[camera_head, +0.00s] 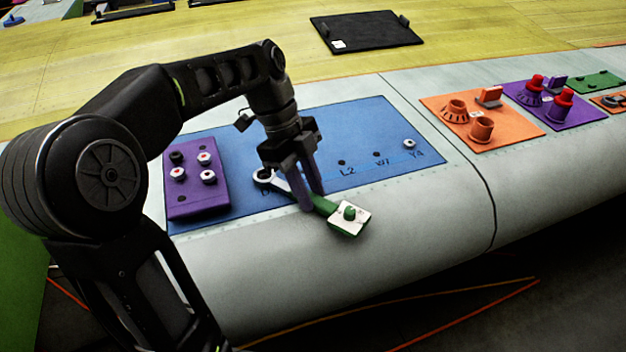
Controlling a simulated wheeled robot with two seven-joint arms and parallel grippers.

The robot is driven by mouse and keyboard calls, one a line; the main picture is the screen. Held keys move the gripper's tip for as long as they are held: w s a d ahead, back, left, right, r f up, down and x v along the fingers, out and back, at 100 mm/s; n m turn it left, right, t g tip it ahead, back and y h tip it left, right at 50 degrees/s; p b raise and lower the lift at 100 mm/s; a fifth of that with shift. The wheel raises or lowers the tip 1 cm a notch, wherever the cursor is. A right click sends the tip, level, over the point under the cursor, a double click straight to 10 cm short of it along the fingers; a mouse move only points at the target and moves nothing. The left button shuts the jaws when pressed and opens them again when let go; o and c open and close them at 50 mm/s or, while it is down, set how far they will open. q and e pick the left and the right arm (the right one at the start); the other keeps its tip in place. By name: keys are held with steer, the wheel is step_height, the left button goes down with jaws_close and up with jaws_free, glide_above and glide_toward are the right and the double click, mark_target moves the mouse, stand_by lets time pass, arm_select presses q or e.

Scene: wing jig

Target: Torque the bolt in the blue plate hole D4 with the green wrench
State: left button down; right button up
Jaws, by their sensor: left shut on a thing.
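The blue plate (345,120) lies on the pale wing surface, with a row of labelled holes along its lower side. My left gripper (308,198) is shut on the green wrench (325,206). The wrench's light ring head (263,176) is at the plate's left part, just above a partly hidden label that starts with D. Its other end carries a white square piece with a green knob (350,216), out past the plate's lower edge. I cannot tell whether the ring sits around a bolt. My right gripper is not in view.
A purple block (196,200) with several bolts stands on the plate's left end. A bolt (409,143) sits at hole Y4; holes L2 and W7 look empty. Orange (460,108) and purple (590,111) plates with fittings lie right. A black tray (366,32) lies behind.

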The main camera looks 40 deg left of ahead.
arm_select(q)
steer(key=shift+s+r+m, duration=0.1)
steer(key=shift+s+m, duration=0.25)
steer(key=shift+m, duration=0.05)
steer(key=shift+s+p, duration=0.1)
steer(key=shift+p, duration=0.2)
steer(key=shift+s, duration=0.1)
steer(key=shift+m, duration=0.3)
